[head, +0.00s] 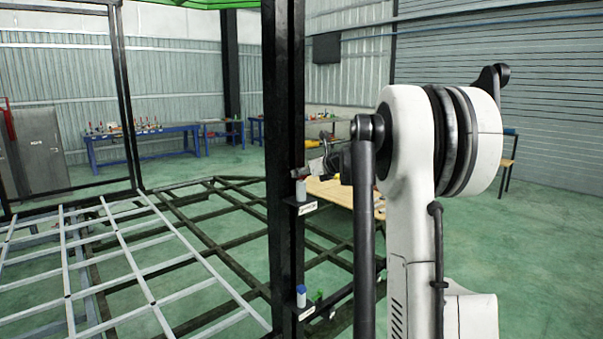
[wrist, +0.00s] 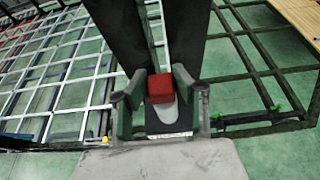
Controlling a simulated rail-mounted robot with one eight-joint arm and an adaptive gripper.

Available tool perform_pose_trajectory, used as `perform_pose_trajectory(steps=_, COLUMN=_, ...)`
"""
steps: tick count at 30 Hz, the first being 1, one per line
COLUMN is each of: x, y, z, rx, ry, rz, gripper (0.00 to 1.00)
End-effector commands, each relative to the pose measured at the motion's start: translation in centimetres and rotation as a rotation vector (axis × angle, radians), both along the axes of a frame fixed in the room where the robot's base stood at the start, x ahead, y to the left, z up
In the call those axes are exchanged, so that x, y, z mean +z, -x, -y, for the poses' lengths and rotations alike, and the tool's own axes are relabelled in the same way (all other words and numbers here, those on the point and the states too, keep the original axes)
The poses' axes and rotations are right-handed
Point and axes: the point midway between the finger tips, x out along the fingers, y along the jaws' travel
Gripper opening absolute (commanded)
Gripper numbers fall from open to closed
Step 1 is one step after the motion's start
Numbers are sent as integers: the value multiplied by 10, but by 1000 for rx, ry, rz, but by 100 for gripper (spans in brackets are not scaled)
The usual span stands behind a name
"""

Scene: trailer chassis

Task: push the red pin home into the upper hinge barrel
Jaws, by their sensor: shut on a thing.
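The red pin (wrist: 160,90) shows its square red head between the two fingers of my gripper (wrist: 157,84) in the wrist view. The gripper is shut on it. The grey upper hinge barrel (wrist: 158,124) is just below the head in that picture. In the head view, my gripper (head: 312,170) is at the black post, right above the light grey upper barrel (head: 301,191) on its bracket. Only a small reddish patch of the pin shows there. How deep the pin sits in the barrel is hidden.
A black upright post (head: 284,120) stands right by the gripper. A lower barrel with a blue top (head: 301,296) is on the same post, with a green piece (head: 319,297) beside it. A chassis lattice (head: 110,250) spreads left. A wooden table (head: 335,195) stands behind the arm.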

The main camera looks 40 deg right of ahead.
Motion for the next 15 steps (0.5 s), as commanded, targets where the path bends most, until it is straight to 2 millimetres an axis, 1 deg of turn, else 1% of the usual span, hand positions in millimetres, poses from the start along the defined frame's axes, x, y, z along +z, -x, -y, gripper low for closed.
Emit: perform_pose_trajectory(steps=15, x=-12, y=0, z=0, rx=0, ry=0, rz=0, gripper=0)
